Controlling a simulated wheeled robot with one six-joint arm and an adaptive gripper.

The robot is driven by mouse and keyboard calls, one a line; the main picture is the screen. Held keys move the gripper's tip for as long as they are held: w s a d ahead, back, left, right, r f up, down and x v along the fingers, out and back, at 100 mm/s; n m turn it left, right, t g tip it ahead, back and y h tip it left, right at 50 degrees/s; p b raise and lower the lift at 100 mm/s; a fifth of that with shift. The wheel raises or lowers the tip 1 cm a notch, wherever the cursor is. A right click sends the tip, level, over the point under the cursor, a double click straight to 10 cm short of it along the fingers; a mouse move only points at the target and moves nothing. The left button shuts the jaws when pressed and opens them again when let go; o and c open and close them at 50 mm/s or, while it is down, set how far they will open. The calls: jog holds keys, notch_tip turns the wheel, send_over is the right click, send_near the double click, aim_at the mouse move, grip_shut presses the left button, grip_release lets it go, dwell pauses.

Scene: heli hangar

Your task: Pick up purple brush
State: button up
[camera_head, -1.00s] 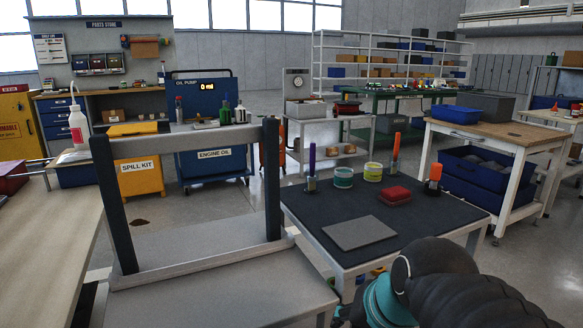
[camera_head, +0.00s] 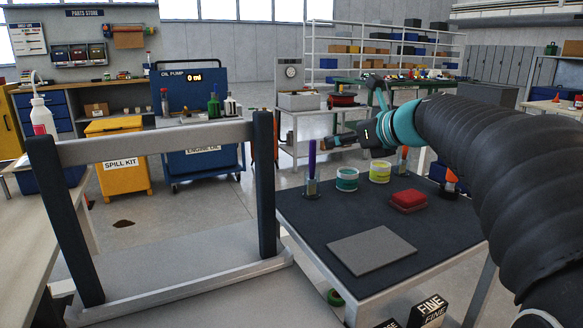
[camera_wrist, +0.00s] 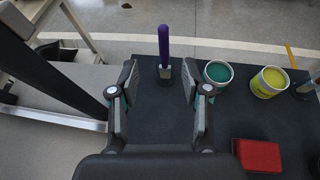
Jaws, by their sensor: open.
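The purple brush (camera_head: 311,160) stands upright at the far left of the dark-topped table (camera_head: 350,215), its purple part up and its grey lower part on or near the tabletop. In the wrist view the purple brush (camera_wrist: 164,48) lies ahead, between the lines of the two fingers and beyond their tips. My gripper (camera_head: 335,143) reaches in from the right at about the brush's height, close to it in the head view. My gripper (camera_wrist: 160,95) is open, with nothing between its fingers.
A teal tin (camera_head: 347,179) and a yellow tin (camera_head: 380,172) stand right of the brush. A red block (camera_head: 408,201) and a grey pad (camera_head: 371,250) lie on the table. An orange item (camera_head: 403,160) stands behind. A dark-posted frame (camera_head: 264,185) rises just left of the table.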

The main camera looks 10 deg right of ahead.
aim_at(315, 147)
jog(key=x, duration=0.6)
jog(key=shift+w+a+f, duration=0.15)
jog(key=shift+a+f, duration=0.05)
jog(key=shift+d+x, duration=0.15)
jog(key=shift+x, duration=1.25)
jog(key=shift+d+x, duration=0.2)
jog(key=shift+x, duration=1.15)
jog(key=shift+w, duration=0.1)
grip_shut()
